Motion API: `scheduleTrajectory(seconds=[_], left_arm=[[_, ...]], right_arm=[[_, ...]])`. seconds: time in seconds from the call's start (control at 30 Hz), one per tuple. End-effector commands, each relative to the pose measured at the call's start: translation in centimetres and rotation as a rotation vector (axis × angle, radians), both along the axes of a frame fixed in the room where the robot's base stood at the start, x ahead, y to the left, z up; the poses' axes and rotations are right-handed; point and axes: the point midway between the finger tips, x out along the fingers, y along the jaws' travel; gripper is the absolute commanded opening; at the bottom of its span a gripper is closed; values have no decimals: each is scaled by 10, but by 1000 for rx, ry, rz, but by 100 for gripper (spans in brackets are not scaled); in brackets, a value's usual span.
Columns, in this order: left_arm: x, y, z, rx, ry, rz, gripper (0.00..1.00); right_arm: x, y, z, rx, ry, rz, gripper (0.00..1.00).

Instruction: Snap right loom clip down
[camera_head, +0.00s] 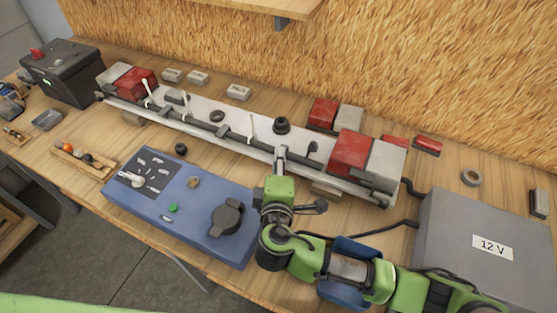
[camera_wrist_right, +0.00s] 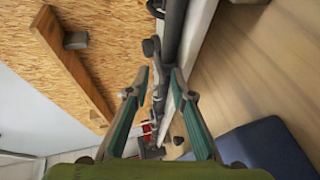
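A long pale trailer frame (camera_head: 236,131) lies across the bench with a dark loom (camera_head: 205,124) along its front side. Thin white upright pieces stand along it, one near the middle (camera_head: 252,124). A small dark upright piece (camera_head: 313,149), possibly the right loom clip, stands just right of my right gripper (camera_head: 280,154). That gripper is over the frame's front edge. In the wrist view its fingers (camera_wrist_right: 161,76) are apart, with the loom (camera_wrist_right: 172,35) running beyond them and a dark knob-like piece (camera_wrist_right: 151,47) just past the tips. Contact is unclear. My left gripper is out of view.
A blue panel (camera_head: 215,190) with a round black socket lies in front of the frame. A grey 12 V box (camera_head: 470,225) stands at right. Red and white lamps (camera_head: 351,152) sit on the frame's right end. A black case (camera_head: 62,72) stands far left.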

Motion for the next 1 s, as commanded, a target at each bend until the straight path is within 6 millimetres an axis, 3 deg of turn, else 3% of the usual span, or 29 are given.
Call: scheduleTrajectory(seconds=[0.37,0.8,1.0], left_arm=[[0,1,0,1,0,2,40],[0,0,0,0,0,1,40],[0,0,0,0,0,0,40]], right_arm=[[1,0,7,1,-4,-1,22],[1,1,84,4,-3,1,22],[0,0,99,0,-1,1,22]])
